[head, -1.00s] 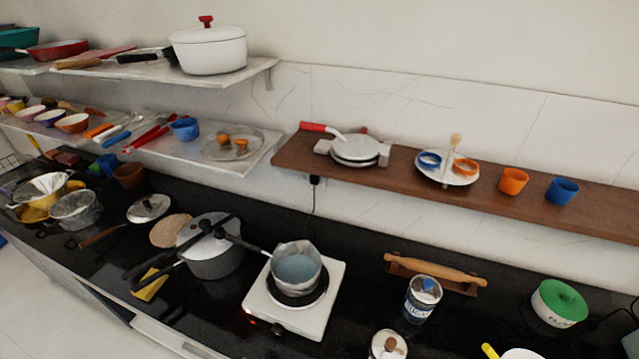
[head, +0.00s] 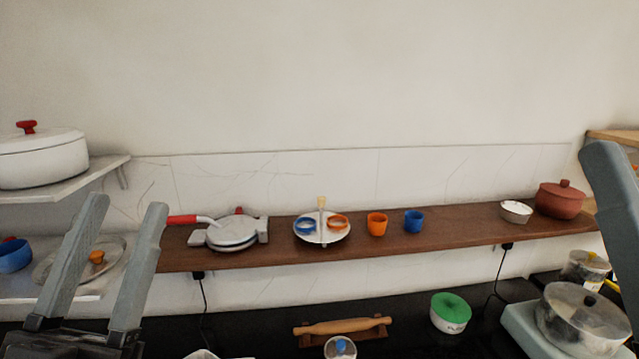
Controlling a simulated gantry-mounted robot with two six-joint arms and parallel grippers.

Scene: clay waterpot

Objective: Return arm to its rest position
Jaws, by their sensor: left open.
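My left gripper (head: 126,205) is raised at the left of the head view. Its two grey fingers point up and stand apart, with nothing between them. At the right edge, one grey finger of my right gripper (head: 608,185) shows; the rest of that gripper is out of frame, so its opening cannot be told. A reddish-brown lidded clay pot (head: 561,201) stands upright at the right end of the brown wall shelf (head: 455,230), apart from both grippers.
The shelf also holds a white bowl (head: 516,211), an orange cup (head: 377,224), a blue cup (head: 413,221) and a sandwich maker (head: 232,232). Below, the black counter carries a rolling pin (head: 342,326), a green-lidded container (head: 450,312) and a metal pot (head: 583,318). The wall above is bare.

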